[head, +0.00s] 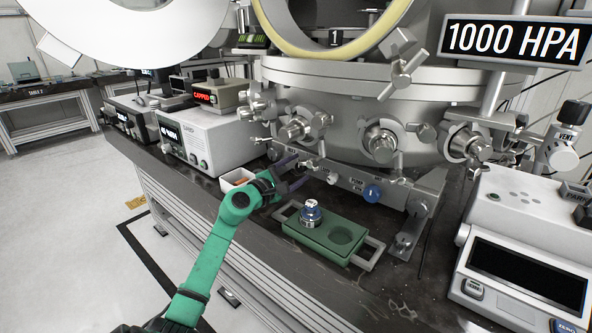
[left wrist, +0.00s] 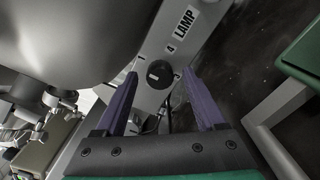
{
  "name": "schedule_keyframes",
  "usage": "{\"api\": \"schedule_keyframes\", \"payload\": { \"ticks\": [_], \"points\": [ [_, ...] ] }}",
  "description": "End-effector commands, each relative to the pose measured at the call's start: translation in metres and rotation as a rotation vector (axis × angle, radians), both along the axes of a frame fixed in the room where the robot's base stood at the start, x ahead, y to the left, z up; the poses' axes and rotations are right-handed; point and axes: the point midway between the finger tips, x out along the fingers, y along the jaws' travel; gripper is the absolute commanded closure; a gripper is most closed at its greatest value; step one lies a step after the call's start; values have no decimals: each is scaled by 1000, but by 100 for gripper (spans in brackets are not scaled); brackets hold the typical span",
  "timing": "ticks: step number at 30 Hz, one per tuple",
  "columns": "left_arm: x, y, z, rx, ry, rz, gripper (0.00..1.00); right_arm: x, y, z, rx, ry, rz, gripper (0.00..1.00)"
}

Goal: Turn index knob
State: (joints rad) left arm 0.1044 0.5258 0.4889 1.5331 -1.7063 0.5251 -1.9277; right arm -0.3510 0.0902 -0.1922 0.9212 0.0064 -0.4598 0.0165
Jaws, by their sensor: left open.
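The index knob (left wrist: 159,73) is a dark round knob on a grey panel, with small numerals beside it, in the left wrist view. My left gripper (head: 294,172) is open at the left end of the panel (head: 345,182) under the chamber. In the left wrist view, its two purple fingers (left wrist: 160,78) lie on either side of the knob, with gaps visible. Whether the fingertips reach the knob's depth I cannot tell. In the head view I cannot make out the knob near the fingers. My right gripper is not in view.
A green tray (head: 311,236) with metal handles holds a small weight (head: 311,213) below the panel. A blue knob (head: 373,193) sits farther right on the panel. A white box (head: 237,180) is left of my gripper. The large metal chamber (head: 350,85) stands directly above.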

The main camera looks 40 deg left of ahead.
Motion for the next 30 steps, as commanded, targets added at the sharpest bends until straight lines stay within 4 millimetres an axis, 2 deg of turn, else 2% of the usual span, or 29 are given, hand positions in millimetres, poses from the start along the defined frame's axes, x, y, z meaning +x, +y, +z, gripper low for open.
{"api": "schedule_keyframes", "payload": {
  "ticks": [5, 9, 10, 11, 22, 30],
  "points": [
    [0, 0, 0, 0, 0, 0, 28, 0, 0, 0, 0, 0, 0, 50],
    [0, 0, -1, -1, 1, 1, 82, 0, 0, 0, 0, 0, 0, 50],
    [0, 0, -1, -1, 1, 1, 93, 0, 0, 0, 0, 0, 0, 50],
    [0, 0, -1, -1, 1, 1, 100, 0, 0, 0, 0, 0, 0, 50],
    [-1, 0, -1, -40, 2, -1, 100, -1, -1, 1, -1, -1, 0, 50],
    [0, 0, -1, -192, 0, 0, 100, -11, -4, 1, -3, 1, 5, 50]
  ]
}}
